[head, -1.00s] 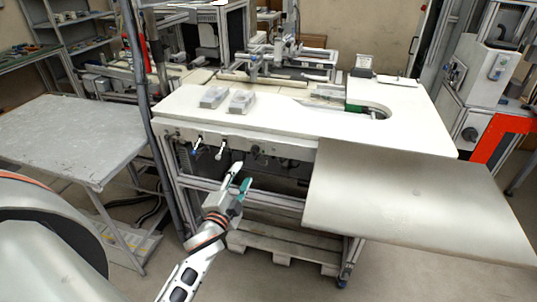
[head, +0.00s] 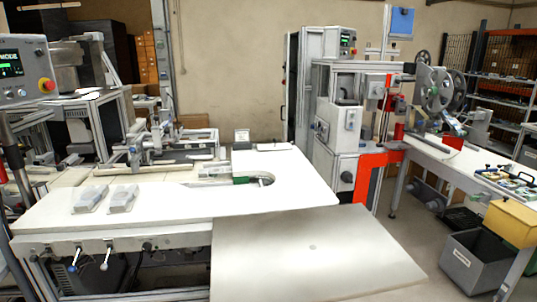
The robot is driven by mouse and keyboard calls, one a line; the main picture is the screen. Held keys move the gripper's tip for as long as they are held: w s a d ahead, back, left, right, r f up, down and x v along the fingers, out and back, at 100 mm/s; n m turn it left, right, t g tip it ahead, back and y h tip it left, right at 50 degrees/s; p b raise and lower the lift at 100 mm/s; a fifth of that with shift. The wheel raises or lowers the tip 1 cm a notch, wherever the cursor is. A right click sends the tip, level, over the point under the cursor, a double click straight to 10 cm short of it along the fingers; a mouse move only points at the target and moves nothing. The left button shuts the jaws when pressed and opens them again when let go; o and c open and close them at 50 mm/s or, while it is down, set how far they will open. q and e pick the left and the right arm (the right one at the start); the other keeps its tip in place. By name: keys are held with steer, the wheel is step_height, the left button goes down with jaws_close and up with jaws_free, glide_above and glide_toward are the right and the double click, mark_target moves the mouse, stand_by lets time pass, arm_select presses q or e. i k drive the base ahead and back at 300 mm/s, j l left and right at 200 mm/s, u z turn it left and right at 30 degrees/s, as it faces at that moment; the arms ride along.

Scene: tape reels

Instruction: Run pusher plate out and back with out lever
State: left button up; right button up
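Two small levers stick out below the front edge of the white worktable (head: 160,207) at the left: a left lever (head: 73,267) and a right lever (head: 104,265) with a pale knob. I cannot read which one is the out lever. A linear mechanism with rails (head: 150,152) stands at the back of the table. I cannot single out the pusher plate there. Neither of my grippers is in the head view.
Two pale blocks (head: 90,198) (head: 122,198) lie on the table. A grey flat panel (head: 312,258) extends from its front right. A machine with reels (head: 437,88) stands at the right. A grey bin (head: 474,262) is on the floor. A control panel (head: 22,70) is at the left.

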mark_target(72, 268)
steer(key=u, duration=1.55)
